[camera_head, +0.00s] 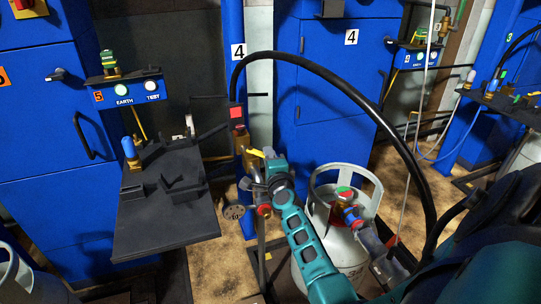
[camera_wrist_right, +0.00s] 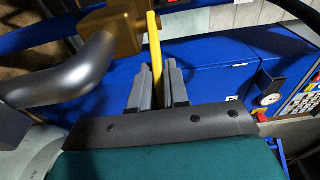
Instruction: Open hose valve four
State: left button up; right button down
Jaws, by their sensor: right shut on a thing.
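Hose valve four is on the blue post marked 4, with a brass body (camera_head: 241,140) at the top of its fitting. Its yellow lever (camera_head: 256,152) points out to the right. My right gripper (camera_head: 262,168) is at the valve, seen from behind in the head view. In the right wrist view, the yellow lever (camera_wrist_right: 154,50) runs up from between the two grey fingers of my right gripper (camera_wrist_right: 158,88), shut on it. The brass body (camera_wrist_right: 125,25) shows just behind the lever. My left gripper is not in view.
A black hose (camera_head: 340,80) arcs from the post to the right. A grey gas cylinder (camera_head: 345,245) stands right of my right forearm. A black shelf (camera_head: 165,225) with brackets juts out at left. Blue cabinets (camera_head: 335,120) stand behind. Brown floor shows between.

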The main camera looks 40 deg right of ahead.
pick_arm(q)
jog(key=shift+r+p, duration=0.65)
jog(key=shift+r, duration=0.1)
pick_arm(e)
jog(key=shift+s+a+m+g+h, duration=0.1)
jog(key=shift+a+m+g+h, duration=0.2)
jog(key=shift+h, duration=0.2)
jog(key=shift+a+m+g+h, duration=0.15)
jog(key=shift+m+g+h, duration=0.05)
jog(key=shift+m+h, duration=0.25)
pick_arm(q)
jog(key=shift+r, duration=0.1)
pick_arm(e)
jog(key=shift+h, duration=0.25)
jog(key=c, duration=1.2)
grip_release()
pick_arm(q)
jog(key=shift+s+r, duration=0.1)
pick_arm(e)
jog(key=shift+s+a, duration=0.15)
